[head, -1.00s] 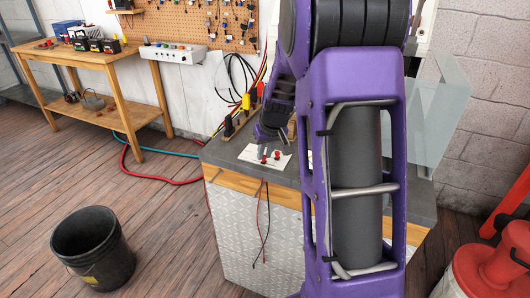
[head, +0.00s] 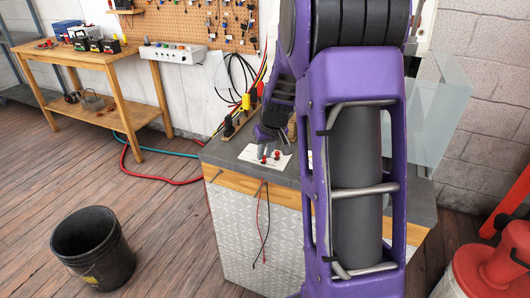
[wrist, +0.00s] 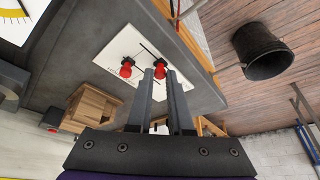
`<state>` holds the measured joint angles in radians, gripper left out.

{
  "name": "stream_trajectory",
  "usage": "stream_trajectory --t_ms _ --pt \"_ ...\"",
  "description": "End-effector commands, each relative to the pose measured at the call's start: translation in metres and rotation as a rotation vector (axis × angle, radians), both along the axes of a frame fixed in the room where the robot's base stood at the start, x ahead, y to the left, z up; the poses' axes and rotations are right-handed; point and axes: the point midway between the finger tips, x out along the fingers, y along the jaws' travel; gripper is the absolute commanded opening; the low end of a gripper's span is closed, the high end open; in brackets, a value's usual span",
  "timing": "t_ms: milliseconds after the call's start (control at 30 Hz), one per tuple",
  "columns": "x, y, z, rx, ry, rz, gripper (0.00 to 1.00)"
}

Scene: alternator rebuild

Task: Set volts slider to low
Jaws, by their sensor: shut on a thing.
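A white panel (head: 250,152) with two red slider knobs lies flat on the grey bench top. In the wrist view, one red knob (wrist: 126,68) stands clear at the left on its dark slot line. The other red knob (wrist: 160,70) sits between the fingertips of my gripper (wrist: 161,74), which is shut on it. The panel (wrist: 118,52) carries small print that I cannot read, so I cannot tell which knob is volts. In the head view, my gripper (head: 267,150) is down at the panel, and its fingers partly cover it.
A gauge with a yellow scale (wrist: 18,16) and a wooden box (wrist: 92,104) are near the panel. Yellow and black clamps (head: 246,102) stand behind it. A black bucket (head: 93,248) is on the floor. My arm hides the bench's right part.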

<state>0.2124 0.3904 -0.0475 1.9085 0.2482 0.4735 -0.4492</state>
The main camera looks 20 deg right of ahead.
Motion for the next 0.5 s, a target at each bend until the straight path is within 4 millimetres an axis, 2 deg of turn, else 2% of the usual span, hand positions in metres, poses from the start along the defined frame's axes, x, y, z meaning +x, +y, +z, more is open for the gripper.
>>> stream_trajectory --t_ms 333,500 --pt "0.002 0.002 0.001 0.001 0.0 0.001 0.0" --pt "0.018 0.018 0.002 -0.001 0.0 0.004 0.0"
